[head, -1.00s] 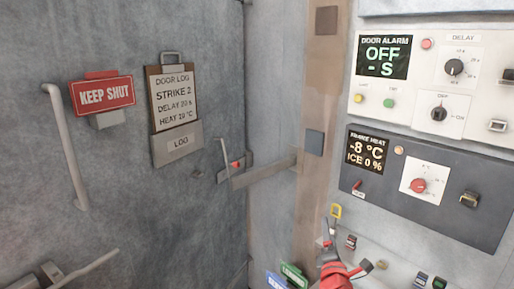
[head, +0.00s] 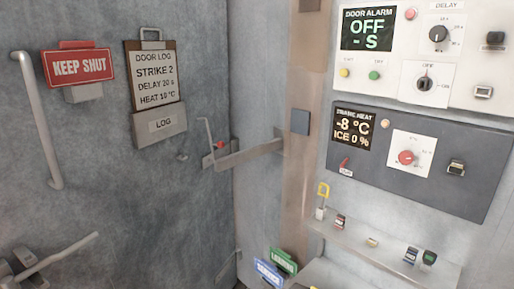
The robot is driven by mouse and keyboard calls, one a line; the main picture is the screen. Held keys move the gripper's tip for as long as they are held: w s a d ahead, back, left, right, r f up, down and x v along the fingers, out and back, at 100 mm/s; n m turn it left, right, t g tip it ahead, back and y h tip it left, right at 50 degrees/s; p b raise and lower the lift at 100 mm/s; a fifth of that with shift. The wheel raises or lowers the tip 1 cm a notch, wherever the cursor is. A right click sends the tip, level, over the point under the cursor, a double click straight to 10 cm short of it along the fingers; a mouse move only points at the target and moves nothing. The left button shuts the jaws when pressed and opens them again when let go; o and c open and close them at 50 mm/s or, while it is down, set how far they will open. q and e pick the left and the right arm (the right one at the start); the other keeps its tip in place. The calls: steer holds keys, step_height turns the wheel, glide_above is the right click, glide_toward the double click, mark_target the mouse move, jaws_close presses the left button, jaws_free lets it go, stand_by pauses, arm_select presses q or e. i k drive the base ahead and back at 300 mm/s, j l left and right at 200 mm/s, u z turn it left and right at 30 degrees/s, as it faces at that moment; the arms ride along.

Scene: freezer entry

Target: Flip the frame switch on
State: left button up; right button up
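The dark frame heat panel (head: 420,190) is on the right wall in the head view. Its display (head: 353,129) reads -8 °C and ICE 0 %. Below the display is a small red lever (head: 345,162), tilted, above a white label too small to read. A red knob (head: 406,157) on a white dial plate sits mid-panel. A silver-framed dark switch (head: 456,167) is at the panel's right. I cannot tell which of these is the frame switch or which setting each is in. Neither of my grippers shows.
The white door alarm panel (head: 465,92) above reads OFF. A shelf (head: 385,246) below holds a yellow padlock-like item (head: 322,195) and several small blocks. A door bar (head: 250,152), a KEEP SHUT sign (head: 78,67) and a log board (head: 152,75) are left. Space before the panel looks clear.

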mark_target(342, 165)
steer(key=i+j, duration=0.2)
steer(key=i, duration=0.2)
steer(key=i+j, duration=0.2)
steer(key=i, duration=0.25)
